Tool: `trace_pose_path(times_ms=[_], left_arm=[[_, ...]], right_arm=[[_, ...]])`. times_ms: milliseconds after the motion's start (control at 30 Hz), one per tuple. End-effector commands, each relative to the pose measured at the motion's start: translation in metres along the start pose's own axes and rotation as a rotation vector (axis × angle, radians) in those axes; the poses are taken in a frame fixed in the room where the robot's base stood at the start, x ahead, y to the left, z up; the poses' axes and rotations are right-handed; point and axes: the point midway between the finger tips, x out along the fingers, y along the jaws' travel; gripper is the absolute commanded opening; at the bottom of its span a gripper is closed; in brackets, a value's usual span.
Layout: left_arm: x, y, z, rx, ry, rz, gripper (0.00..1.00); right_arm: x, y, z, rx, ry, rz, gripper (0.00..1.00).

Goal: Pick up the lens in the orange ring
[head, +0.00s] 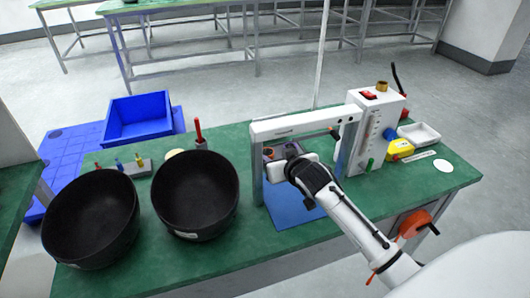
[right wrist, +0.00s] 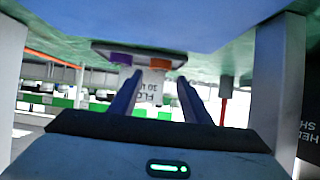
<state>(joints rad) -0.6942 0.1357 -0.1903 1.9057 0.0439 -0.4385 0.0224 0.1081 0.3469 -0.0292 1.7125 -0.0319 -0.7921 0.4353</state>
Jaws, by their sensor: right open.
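In the head view my right gripper (head: 288,152) is under the white frame, over the back of the blue mat. A small orange-red round part (head: 268,152) shows just left of it; I cannot make out a lens in it. In the right wrist view, which looks upside down, my right gripper's two fingers (right wrist: 156,98) are apart. Beyond them is a dark plate (right wrist: 103,49) with a purple patch (right wrist: 120,58) and an orange patch (right wrist: 160,64). A white lettered piece (right wrist: 154,88) shows between the fingers, and I cannot tell its distance. My left gripper is out of view.
The white frame (head: 290,126) spans over my right gripper. A white box unit (head: 372,130) stands to its right. Two black bowls (head: 92,222) (head: 196,196) stand left on the green table (head: 250,240). A yellow tape measure (head: 400,149) and white tray (head: 420,134) lie at right.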

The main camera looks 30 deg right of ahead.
Motion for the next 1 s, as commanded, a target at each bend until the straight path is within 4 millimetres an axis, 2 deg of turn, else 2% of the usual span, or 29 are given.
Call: trace_pose_path(times_ms=[267,500,600,900,1000], left_arm=[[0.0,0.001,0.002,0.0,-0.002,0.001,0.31],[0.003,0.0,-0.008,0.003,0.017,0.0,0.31],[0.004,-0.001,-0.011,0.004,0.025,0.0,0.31],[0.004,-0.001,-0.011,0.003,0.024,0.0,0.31],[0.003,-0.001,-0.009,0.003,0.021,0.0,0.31]], right_arm=[[0.02,0.0,-0.002,0.0,0.0,0.0,0.44],[0.052,0.0,-0.002,0.0,0.0,0.0,0.44],[0.06,0.0,-0.002,0.0,0.0,-0.001,0.44],[0.063,0.0,-0.003,0.0,0.001,-0.002,0.44],[0.063,0.0,-0.002,0.0,0.001,-0.001,0.27]])
